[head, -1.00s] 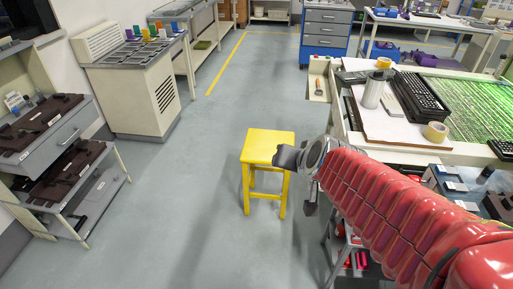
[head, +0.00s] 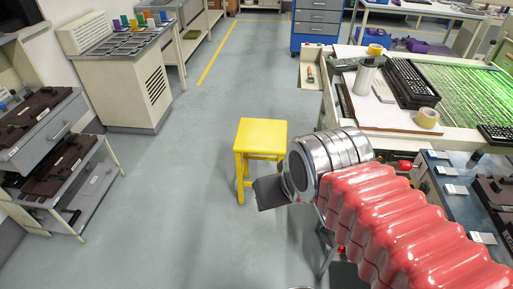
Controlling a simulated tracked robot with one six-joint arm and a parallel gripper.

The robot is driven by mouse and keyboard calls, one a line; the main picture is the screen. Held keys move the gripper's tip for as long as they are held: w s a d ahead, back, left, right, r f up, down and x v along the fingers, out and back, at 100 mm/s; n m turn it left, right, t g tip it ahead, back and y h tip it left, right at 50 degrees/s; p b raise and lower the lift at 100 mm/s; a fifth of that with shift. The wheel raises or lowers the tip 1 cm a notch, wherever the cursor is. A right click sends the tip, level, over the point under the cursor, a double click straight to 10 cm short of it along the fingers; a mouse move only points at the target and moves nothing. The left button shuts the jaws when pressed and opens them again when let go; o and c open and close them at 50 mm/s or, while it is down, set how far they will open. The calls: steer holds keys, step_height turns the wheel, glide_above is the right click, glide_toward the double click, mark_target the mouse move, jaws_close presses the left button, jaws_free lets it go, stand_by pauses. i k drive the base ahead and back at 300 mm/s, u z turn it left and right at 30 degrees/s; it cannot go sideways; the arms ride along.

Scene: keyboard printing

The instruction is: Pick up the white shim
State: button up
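I cannot pick out the white shim for certain in the head view. Small pale pieces (head: 455,189) lie on the dark surface at the right, too small to identify. My gripper (head: 268,192) shows as a dark grey end beyond the silver wrist, low in the middle of the view and in front of the yellow stool. Its fingertips cannot be told apart, and I see nothing held in it. My red ribbed arm hides part of the area at the lower right.
A yellow stool (head: 262,134) stands on the grey floor near my gripper. The workbench (head: 470,148) at the right holds black keyboards (head: 413,85), a silver cylinder (head: 366,77) and a tape roll (head: 426,118). Shelves with brown trays (head: 45,116) stand at the left. The middle floor is clear.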

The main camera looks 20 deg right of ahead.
mark_target(451, 189)
steer(key=z, duration=2.95)
